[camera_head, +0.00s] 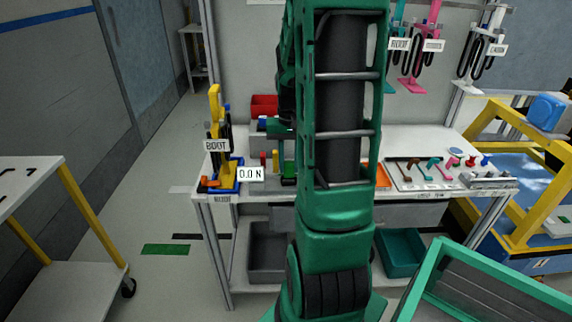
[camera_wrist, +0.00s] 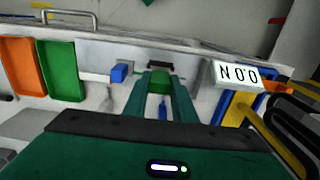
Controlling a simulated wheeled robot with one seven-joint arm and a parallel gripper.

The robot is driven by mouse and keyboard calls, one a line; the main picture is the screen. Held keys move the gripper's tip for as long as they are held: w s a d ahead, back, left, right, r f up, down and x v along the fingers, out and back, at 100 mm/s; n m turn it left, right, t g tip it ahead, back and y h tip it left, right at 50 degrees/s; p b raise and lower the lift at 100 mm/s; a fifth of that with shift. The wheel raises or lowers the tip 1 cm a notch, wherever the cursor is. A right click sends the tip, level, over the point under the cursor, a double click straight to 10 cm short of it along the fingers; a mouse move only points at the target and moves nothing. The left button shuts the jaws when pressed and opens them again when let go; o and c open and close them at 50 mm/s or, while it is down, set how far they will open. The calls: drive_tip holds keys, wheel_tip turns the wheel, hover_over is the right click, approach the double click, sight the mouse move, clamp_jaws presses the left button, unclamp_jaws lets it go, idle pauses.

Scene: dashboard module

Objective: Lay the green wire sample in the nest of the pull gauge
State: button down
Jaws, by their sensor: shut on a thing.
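My gripper (camera_wrist: 162,92) shows in the wrist view with its two green fingers a little apart, shut on a small green piece (camera_wrist: 160,81) that looks like the green wire sample. A thin blue part (camera_wrist: 162,107) shows between the fingers; I cannot tell what it belongs to. The pull gauge's white display (camera_wrist: 235,74) reads 0.0 N, upside down, just right of the fingers. In the head view, this display (camera_head: 251,174) is at the bench's front left. The gauge's nest is not clearly seen.
A yellow stand labelled BOOT (camera_head: 215,125) is left of the display. An orange tray (camera_wrist: 20,65) and a green tray (camera_wrist: 60,70) lie left in the wrist view, with a small blue block (camera_wrist: 119,73) nearer the fingers. Coloured tools (camera_head: 432,168) lie on the bench's right.

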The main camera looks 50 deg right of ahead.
sight(288, 162)
drive_tip(key=shift+f, duration=1.05)
drive_tip(key=c, duration=1.4)
unclamp_jaws()
wheel_tip(288, 162, up, 11)
drive_tip(key=shift+f, duration=0.2)
drive_tip(key=shift+a, duration=0.1)
drive_tip(key=s+a+n, duration=0.1)
drive_tip(key=s+a, duration=0.3)
drive_tip(key=a, duration=0.1)
drive_tip(key=s+a+n, duration=0.1)
drive_tip(key=s+a, duration=0.4)
drive_tip(key=s+a+n, duration=0.1)
drive_tip(key=s+a, duration=0.4)
drive_tip(key=a, duration=0.1)
drive_tip(key=shift+a+f, duration=0.1)
drive_tip(key=shift+f, duration=0.2)
